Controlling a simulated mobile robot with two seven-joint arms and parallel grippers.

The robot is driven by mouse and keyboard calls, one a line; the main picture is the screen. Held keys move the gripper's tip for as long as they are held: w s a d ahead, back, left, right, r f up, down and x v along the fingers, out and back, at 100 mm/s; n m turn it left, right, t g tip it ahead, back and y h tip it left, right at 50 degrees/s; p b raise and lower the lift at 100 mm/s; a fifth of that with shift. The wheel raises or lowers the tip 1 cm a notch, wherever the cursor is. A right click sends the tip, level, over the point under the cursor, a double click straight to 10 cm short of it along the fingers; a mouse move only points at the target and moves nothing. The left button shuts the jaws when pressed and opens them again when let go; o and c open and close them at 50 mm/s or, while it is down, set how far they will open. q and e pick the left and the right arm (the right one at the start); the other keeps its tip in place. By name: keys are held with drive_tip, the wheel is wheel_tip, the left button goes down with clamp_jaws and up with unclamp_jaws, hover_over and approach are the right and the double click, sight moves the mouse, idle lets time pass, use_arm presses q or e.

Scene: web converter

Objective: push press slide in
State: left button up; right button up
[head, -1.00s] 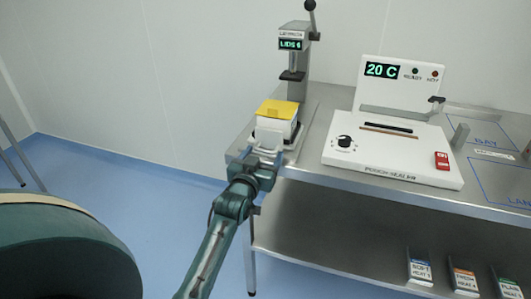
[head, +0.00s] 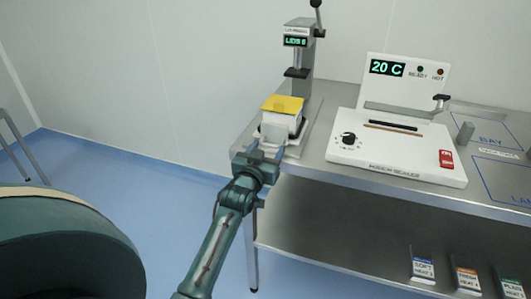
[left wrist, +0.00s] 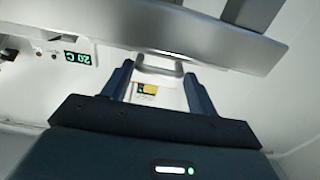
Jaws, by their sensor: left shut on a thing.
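The press (head: 300,60) stands at the back left of the steel table. Its display reads "LIDS 6" and a lever rises at its top. A white box with a yellow top (head: 283,104) sits on the press slide (head: 299,148), in front of the press column. My left gripper (head: 262,152) is at the slide's front, near the table's left front corner. In the left wrist view its two fingers are at either side of a pale metal handle (left wrist: 160,66), and the gripper is shut on it. The gripper partly hides the slide's front. My right gripper is not in view.
A white pouch sealer (head: 395,150) showing "20 C" stands right of the press. Blue-outlined areas mark the table's right side. Several labelled packs, one marked "SOFT" (head: 423,266), stand on the lower shelf (head: 330,235).

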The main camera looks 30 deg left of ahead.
sight(271, 147)
use_arm(q)
drive_tip(key=x, duration=0.3)
drive_tip(key=shift+w+d, duration=0.25)
drive_tip(key=shift+w, duration=0.1)
drive_tip(key=o, duration=1.1)
drive_tip(key=shift+o, duration=0.2)
drive_tip(key=shift+s, duration=0.1)
drive_tip(key=v, duration=1.3)
